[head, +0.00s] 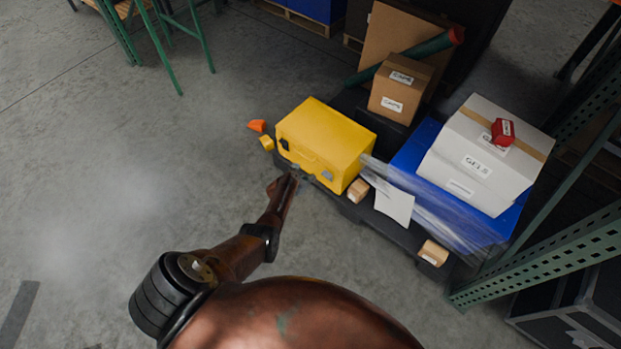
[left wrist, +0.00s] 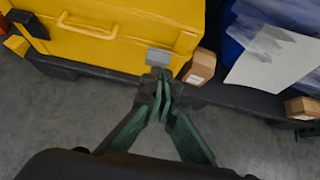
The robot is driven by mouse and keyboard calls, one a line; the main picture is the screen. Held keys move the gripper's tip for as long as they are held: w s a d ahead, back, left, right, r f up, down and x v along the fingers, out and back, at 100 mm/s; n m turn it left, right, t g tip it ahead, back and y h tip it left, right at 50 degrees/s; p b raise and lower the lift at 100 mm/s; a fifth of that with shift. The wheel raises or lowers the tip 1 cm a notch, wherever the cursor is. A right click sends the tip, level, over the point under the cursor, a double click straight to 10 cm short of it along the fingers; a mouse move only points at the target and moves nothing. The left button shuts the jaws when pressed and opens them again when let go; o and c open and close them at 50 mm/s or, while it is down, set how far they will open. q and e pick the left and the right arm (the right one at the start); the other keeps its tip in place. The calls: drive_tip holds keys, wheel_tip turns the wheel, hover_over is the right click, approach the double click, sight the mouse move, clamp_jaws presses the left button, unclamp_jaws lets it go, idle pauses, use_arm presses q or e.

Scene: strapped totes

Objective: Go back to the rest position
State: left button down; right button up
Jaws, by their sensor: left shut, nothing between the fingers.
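My left arm comes in from the bottom of the head view, and its gripper (head: 297,174) is at the near side of a yellow case (head: 326,137). In the left wrist view the gripper (left wrist: 160,78) has its green fingers together with nothing between them. The fingertips overlap a grey latch (left wrist: 158,57) on the case front; I cannot tell whether they touch it. The yellow case (left wrist: 120,30) has a yellow handle and a dark latch. My right gripper does not show.
The case sits on a black pallet (head: 345,207) with a blue tote (head: 416,150), a white box (head: 475,165), small cartons (head: 357,190) and a paper sheet (head: 394,203). A green rack post (head: 540,255) stands at right. The floor (head: 110,170) at left is clear.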

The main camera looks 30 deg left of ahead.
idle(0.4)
